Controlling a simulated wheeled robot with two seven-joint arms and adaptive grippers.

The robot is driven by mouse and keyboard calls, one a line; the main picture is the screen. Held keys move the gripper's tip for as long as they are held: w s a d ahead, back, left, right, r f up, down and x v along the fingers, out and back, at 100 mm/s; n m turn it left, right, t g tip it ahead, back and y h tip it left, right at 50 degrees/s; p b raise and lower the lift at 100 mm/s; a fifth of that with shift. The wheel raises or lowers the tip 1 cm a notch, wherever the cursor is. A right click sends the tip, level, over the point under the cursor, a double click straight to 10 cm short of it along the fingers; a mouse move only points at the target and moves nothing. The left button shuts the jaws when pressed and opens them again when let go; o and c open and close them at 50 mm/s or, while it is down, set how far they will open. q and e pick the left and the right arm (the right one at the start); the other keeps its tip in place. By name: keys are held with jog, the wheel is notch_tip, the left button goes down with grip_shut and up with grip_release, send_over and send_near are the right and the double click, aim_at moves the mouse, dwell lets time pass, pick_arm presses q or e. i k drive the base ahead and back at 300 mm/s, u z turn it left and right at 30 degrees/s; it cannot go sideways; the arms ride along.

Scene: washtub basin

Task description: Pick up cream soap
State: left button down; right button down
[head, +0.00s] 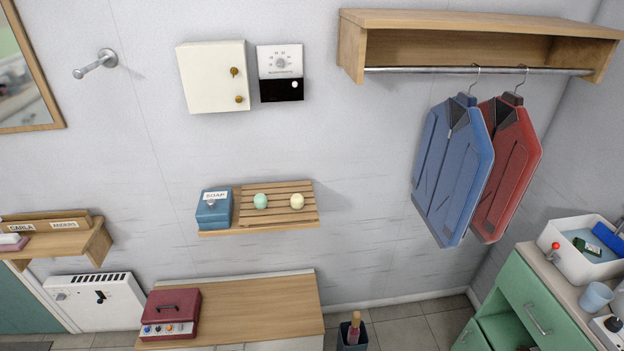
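A round cream soap (297,201) rests on the slatted wooden shelf (280,219) on the wall, toward its right side. A round mint-green soap (260,201) sits to its left on the same slats, apart from it. A blue box labelled SOAP (214,209) stands at the shelf's left end. Neither of my grippers shows in the head view.
Below the shelf is a wooden-topped bench (255,305) with a red case (170,312). Blue and red jackets (453,170) hang at the right from a rail. A white basin (575,262) stands on a green cabinet (518,285). The wall around the soaps is clear.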

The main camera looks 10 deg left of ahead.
aim_at(298, 202)
jog(key=z, duration=0.05)
jog(key=k, duration=0.4)
jog(key=u, duration=0.85)
jog(key=i, duration=1.6)
jog(key=z, duration=0.4)
